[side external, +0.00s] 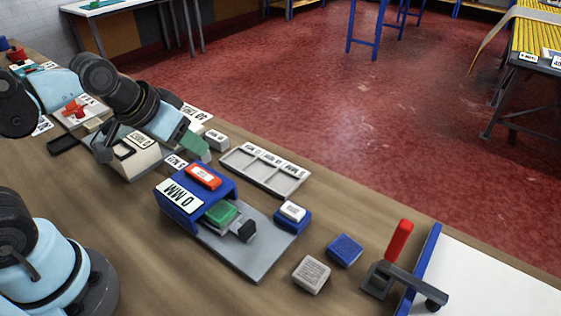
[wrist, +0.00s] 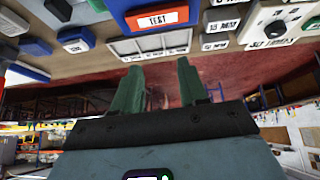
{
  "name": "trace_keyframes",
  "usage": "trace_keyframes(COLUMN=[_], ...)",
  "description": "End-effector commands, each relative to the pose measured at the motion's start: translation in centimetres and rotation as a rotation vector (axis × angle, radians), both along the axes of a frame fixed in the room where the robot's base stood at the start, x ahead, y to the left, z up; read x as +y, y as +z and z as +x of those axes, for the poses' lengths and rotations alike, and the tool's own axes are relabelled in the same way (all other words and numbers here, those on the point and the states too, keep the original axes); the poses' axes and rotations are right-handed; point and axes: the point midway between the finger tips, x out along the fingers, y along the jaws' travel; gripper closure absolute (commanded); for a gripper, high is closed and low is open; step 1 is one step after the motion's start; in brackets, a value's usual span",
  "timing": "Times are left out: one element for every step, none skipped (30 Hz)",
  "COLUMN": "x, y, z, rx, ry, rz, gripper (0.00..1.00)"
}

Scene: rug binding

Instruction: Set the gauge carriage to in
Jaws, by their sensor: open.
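The carriage appears to be the green block (side external: 222,212) with a black knob (side external: 246,231), at the housing's front opening. How far the block reaches inside is hidden. My gripper (side external: 203,150) has green fingers and is open and empty, above and behind the housing, apart from the carriage.
A grey compartment tray (side external: 266,170) lies behind the gauge. A white dial box (side external: 130,152) stands to the left. Blue blocks (side external: 345,250), a grey block (side external: 311,274) and a red-handled lever (side external: 398,243) are to the right. Bare wood shows in front of the gauge.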

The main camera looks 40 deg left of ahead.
Motion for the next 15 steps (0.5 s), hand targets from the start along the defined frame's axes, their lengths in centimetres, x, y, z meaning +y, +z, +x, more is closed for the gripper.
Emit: trace_keyframes(x=[0.5,0.7,1.0,1.2,1.4,1.3,1.2,1.2,1.2,1.2,1.2,1.2,1.2,1.2,1.2], y=[-0.1,-0.1,-0.2,-0.2,-0.2,0.0,0.2,0.3,0.4,0.5,0.5,0.7,0.8,1.0,1.1], z=[-0.1,-0.1,-0.2,-0.2,-0.2,0.0,0.1,0.1,0.2,0.3,0.3,0.5,0.5,0.6,0.7], rx=[-0.016,-0.026,-0.040,-0.049,-0.052,-0.034,-0.023,-0.012,0.001,0.012,0.023,0.039,0.053,0.066,0.083], ry=[0.005,0.007,0.009,0.009,0.009,0.006,0.006,0.005,0.005,0.005,0.005,0.005,0.005,0.005,0.005], rz=[0.007,0.011,0.017,0.022,0.025,0.023,0.024,0.023,0.023,0.023,0.022,0.023,0.023,0.023,0.022], gripper=[0.57,0.57,0.57,0.57,0.57,0.57,0.57,0.57,0.57,0.57,0.57,0.57,0.57,0.57,0.57])
